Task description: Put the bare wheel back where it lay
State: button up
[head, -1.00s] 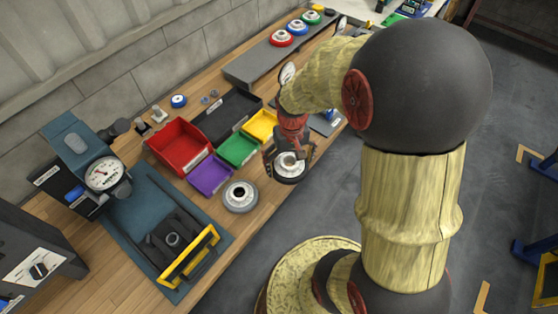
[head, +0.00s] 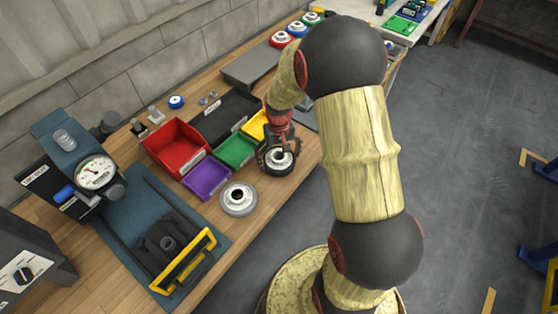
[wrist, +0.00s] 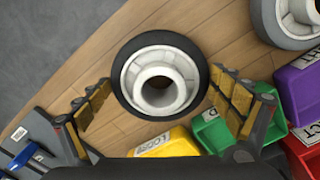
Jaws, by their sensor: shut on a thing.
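A bare wheel with a black rim and a white hub (head: 280,162) is held at the front edge of the wooden bench (head: 268,205), just in front of the yellow bin. It also fills the middle of the wrist view (wrist: 186,84), hub facing the camera. My gripper (head: 277,155) has its fingers on opposite sides of the rim, shut on the wheel; the fingers show in the wrist view (wrist: 160,98). I cannot tell whether the wheel touches the bench. A second white-hubbed wheel with a grey rim (head: 238,200) lies flat on the bench to the left.
Red (head: 163,152), purple (head: 200,184), green (head: 235,151) and yellow (head: 255,126) bins stand behind. Bare bench lies around the grey wheel.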

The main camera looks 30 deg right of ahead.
jog(key=shift+f, duration=0.3)
jog(key=shift+f, duration=0.2)
jog(key=o, duration=1.4)
